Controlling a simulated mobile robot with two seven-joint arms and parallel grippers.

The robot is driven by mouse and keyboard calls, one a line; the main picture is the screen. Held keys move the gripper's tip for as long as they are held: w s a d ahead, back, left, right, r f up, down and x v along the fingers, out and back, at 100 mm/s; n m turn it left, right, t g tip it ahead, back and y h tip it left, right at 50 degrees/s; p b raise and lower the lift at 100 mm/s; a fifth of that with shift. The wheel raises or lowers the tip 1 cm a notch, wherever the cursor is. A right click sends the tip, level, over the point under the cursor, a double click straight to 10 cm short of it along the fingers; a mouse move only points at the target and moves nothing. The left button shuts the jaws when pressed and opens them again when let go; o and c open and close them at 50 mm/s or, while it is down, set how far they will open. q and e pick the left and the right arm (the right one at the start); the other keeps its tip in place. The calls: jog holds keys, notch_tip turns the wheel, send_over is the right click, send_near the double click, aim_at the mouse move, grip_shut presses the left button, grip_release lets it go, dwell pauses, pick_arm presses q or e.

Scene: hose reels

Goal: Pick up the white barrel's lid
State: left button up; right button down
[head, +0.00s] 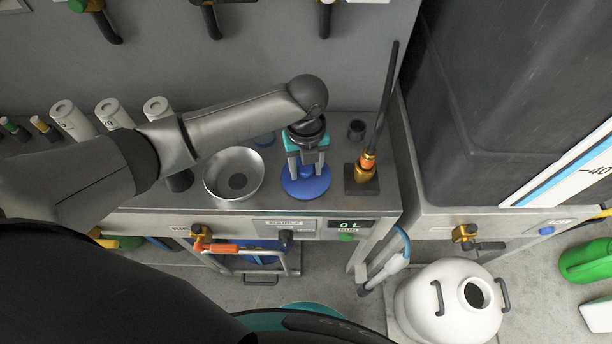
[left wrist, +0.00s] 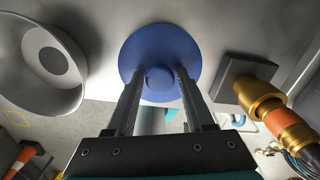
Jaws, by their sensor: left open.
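A blue round lid (head: 306,187) with a small knob lies flat on the metal counter; in the left wrist view the lid (left wrist: 160,50) shows with its knob (left wrist: 160,78). My left gripper (head: 306,172) points down over the lid, open, its fingertips on either side of the knob. Whether the fingers touch the knob or lid I cannot tell. The white barrel (head: 430,312) stands on the floor at the lower right, its round top opening uncovered, with dark handles at its sides. My right gripper is not in view.
A metal bowl (head: 213,178) sits left of the lid. An orange-and-brass nozzle (head: 367,165) on a dark square base stands close to its right. White cylinders (head: 110,112) stand at the back left. A digital display (head: 348,225) is on the counter's front.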

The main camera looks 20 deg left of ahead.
pick_arm(q)
grip_shut()
dwell(0.4)
